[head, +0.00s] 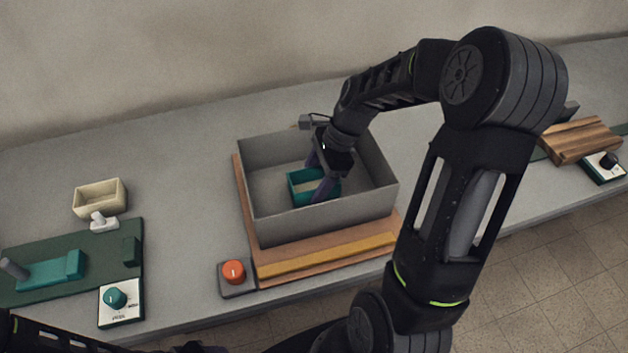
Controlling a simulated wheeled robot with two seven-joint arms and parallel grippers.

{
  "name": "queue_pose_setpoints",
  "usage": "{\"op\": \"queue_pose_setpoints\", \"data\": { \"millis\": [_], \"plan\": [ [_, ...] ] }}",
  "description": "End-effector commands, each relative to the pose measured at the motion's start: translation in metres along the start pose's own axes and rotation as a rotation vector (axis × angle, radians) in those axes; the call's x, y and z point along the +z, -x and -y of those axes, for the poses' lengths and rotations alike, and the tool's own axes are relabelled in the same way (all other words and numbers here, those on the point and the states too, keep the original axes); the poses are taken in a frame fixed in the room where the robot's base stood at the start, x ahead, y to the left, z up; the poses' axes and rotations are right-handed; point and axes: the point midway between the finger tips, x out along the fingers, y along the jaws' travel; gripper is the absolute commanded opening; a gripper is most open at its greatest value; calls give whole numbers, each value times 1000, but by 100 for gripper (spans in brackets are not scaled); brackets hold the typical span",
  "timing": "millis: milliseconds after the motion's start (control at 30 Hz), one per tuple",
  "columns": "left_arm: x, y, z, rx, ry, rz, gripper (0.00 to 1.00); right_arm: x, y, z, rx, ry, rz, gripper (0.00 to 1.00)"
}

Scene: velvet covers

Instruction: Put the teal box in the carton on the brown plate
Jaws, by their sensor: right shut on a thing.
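The teal box (301,187) is a small open-topped box inside the grey carton (270,222). The carton is a large open box standing on the brown plate (330,262), which has a yellow strip along its front. My right gripper (322,178) reaches down into the carton from above. It is shut on the teal box, with its purple fingers at the box's walls. I cannot tell whether the box touches the carton's floor. Part of my left arm shows at the lower left edge, but its gripper is not in view.
An orange button (233,271) sits at the plate's front left corner. At left are a cream box (100,197), a green board (120,275) with a teal slider and a white dial panel (121,306). A wooden block (578,140) and another dial (604,166) are at right.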

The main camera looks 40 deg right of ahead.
Motion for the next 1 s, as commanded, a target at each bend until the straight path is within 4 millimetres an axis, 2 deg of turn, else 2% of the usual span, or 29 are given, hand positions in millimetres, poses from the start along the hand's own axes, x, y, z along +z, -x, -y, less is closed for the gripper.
{"op": "queue_pose_setpoints", "data": {
  "millis": [33, 67, 300, 700, 867, 1000],
  "plan": [
    [0, -1, 0, 0, 0, 0, 55, -1, -2, 0, 1, 0, 0, 19],
    [0, -1, 0, 0, 0, 0, 55, -1, -2, 0, 1, 0, 0, 63],
    [0, -1, 0, 0, 0, 0, 55, 0, -2, 0, 1, 0, 0, 83],
    [0, 1, 0, 0, 0, 0, 55, 1, 5, 0, -2, 0, -1, 83],
    [0, 2, -1, 0, 0, 0, 55, 1, 26, 1, -3, 0, -1, 83],
    [0, 3, -1, 0, 0, 0, 55, 1, 55, 1, -5, -1, -1, 83]
  ]
}}
